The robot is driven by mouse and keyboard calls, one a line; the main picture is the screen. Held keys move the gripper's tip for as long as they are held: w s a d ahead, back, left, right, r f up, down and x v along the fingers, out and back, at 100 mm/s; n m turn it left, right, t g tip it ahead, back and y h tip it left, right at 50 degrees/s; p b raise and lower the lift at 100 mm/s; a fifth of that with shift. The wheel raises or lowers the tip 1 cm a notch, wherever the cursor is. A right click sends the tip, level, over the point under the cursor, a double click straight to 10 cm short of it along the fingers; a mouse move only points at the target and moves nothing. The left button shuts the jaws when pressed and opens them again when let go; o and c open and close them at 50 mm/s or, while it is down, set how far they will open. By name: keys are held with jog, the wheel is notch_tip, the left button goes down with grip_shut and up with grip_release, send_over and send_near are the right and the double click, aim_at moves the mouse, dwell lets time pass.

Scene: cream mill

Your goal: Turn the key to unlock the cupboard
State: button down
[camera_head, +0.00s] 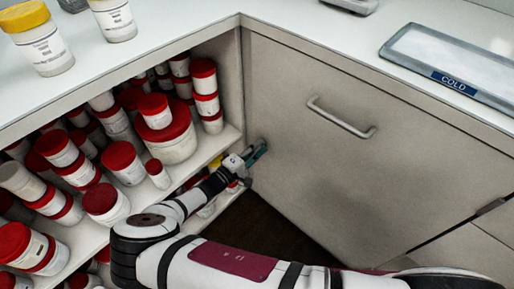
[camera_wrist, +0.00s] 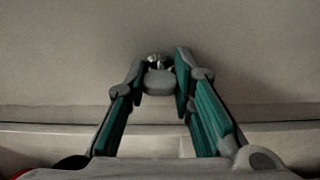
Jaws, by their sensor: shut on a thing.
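The cupboard door (camera_head: 310,165) is a grey panel with a bar handle (camera_head: 341,118), and it looks closed. My gripper (camera_head: 258,149) is at the door's left edge, below the handle's level. In the wrist view my gripper (camera_wrist: 160,80) has its two green-sided fingers closed on the rounded grey head of the key (camera_wrist: 158,82). A shiny round metal piece, apparently the lock (camera_wrist: 155,60), shows just behind the key head against the door. The key's shaft is hidden, and its turn angle cannot be told.
Open shelves (camera_head: 215,153) crowded with red-lidded white jars (camera_head: 124,162) stand left of my gripper. A countertop (camera_head: 290,20) runs above, holding a COLD-labelled tray (camera_head: 455,62) and yellow-lidded jars (camera_head: 40,40). The dark floor (camera_head: 255,235) is clear below the door.

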jog(key=c, duration=1.4)
grip_release()
jog(key=shift+o, duration=0.2)
jog(key=v, duration=1.2)
